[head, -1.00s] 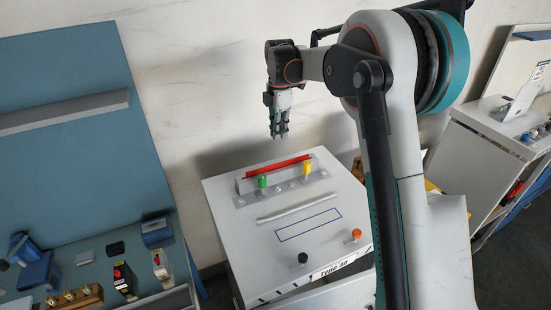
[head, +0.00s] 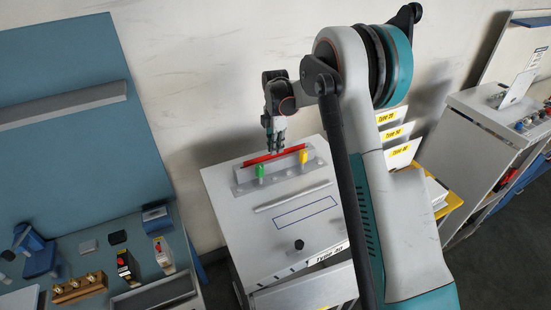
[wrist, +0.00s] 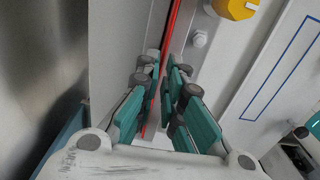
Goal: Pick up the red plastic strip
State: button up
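The red plastic strip (head: 292,151) lies along the grey rail (head: 243,186) on the white dispenser cabinet. My gripper (head: 276,149) points down right over the middle of the strip, close to it. In the wrist view the strip (wrist: 173,24) runs lengthwise down the picture and passes between the fingertips of my gripper (wrist: 163,65). The fingers are apart, with a gap between them. Whether a finger touches the strip cannot be told.
A yellow knob (head: 303,157) and a green knob (head: 259,171) stand on the rail beside the strip. A pale bar (head: 292,196) and a black knob (head: 299,244) are nearer the front. The wall is close behind the cabinet.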

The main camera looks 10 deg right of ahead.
jog(key=shift+f, duration=1.2)
grip_shut()
